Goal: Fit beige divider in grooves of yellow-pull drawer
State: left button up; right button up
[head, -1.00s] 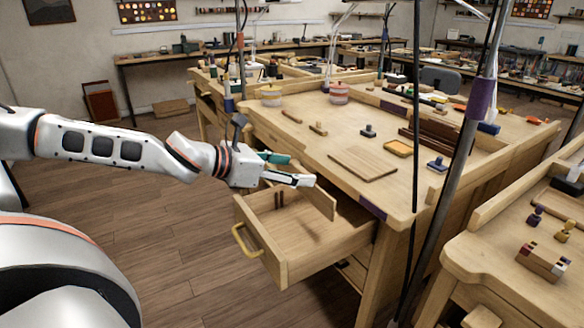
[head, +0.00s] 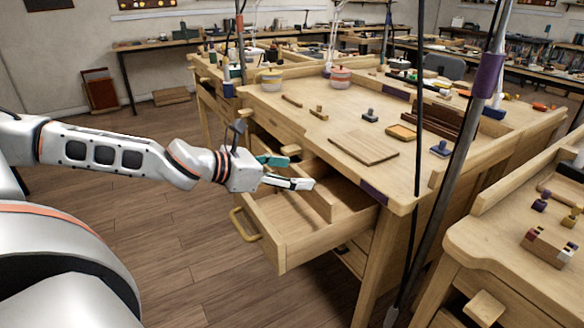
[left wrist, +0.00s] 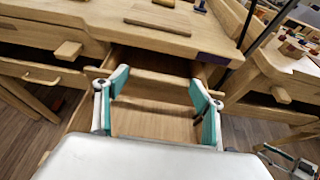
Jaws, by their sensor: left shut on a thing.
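The beige divider (head: 320,198) is a thin wooden board standing on edge in the open drawer (head: 283,248), which has a yellow pull (head: 244,225) on its front. My left gripper (head: 303,184) is shut on the divider, above the drawer. In the left wrist view the divider (left wrist: 160,86) runs crosswise between the fingers of my left gripper (left wrist: 163,84). The grooves are hidden now, so I cannot tell whether the divider's ends sit in them.
The workbench top (head: 300,125) above the drawer holds a flat wooden board (head: 364,147) and several stamps. A dark pole (head: 455,145) and hanging cables stand in front of the bench. Another bench (head: 480,240) is at the right.

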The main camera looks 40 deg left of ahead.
pick_arm(q)
jog(key=shift+f, duration=0.1)
pick_arm(e)
jog(key=shift+w+r, duration=0.1)
jog(key=shift+w, duration=0.1)
jog(key=shift+s+f, duration=0.4)
jog(key=shift+f, duration=0.1)
dwell(0.7)
jog(key=shift+w, duration=0.1)
dwell(0.6)
pick_arm(q)
jog(key=shift+f+b, duration=1.2)
jog(key=shift+f, duration=2.4)
pick_arm(e)
jog(key=shift+s+f+g, duration=0.15)
jog(key=shift+s+f, duration=0.3)
jog(key=shift+f, duration=0.4)
jog(key=shift+s+f+g, duration=0.15)
jog(key=shift+s+f, duration=0.25)
jog(key=shift+f, duration=0.4)
pick_arm(q)
jog(key=o, duration=1.2)
jog(key=shift+r, duration=0.1)
